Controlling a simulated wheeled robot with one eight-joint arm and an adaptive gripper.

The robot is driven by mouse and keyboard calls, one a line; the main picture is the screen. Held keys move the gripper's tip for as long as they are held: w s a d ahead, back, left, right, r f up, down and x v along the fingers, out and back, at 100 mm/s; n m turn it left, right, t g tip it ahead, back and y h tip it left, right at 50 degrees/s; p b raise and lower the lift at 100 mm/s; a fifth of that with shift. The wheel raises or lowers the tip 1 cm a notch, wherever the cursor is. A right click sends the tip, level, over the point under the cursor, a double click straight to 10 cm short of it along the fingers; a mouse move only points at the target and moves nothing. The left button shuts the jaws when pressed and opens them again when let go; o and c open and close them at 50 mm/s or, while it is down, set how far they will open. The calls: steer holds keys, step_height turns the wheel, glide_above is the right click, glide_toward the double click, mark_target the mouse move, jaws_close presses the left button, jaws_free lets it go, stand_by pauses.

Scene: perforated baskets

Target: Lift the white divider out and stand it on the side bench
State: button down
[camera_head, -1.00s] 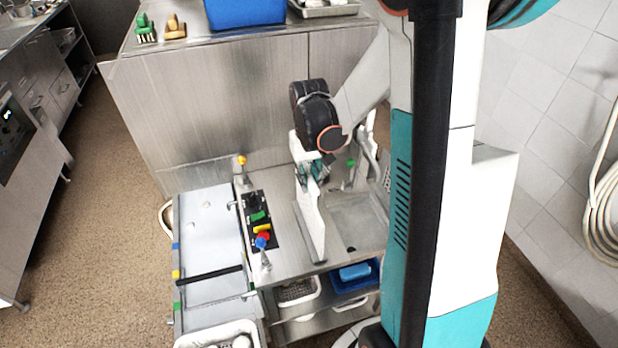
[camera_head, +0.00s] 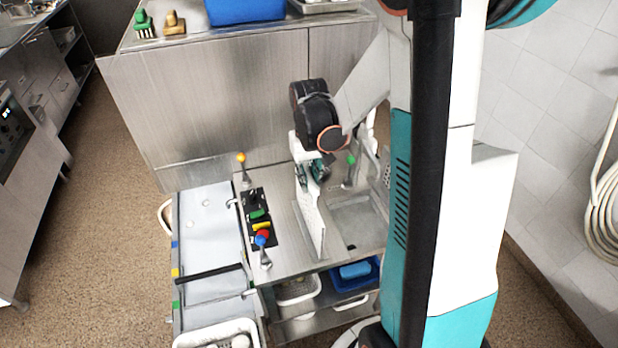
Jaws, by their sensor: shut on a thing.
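The white divider (camera_head: 311,228) is a thin perforated panel standing upright on its edge over the steel bench (camera_head: 285,262), just left of the sink basin. My gripper (camera_head: 308,178) is shut on the upper part of the divider, reaching down from above. My dark wrist hides part of the grip. Whether the divider's lower edge touches the bench top cannot be told.
Left of the divider are a black panel with coloured parts (camera_head: 259,222) and levers with orange (camera_head: 241,157) and blue knobs. A green-knobbed lever (camera_head: 350,160) stands to the right. A white basket (camera_head: 216,335) sits at the front left. A tall steel cabinet (camera_head: 220,105) stands behind.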

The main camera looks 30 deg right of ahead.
steer(key=c, duration=1.4)
jaws_free()
step_height(320, 180, up, 12)
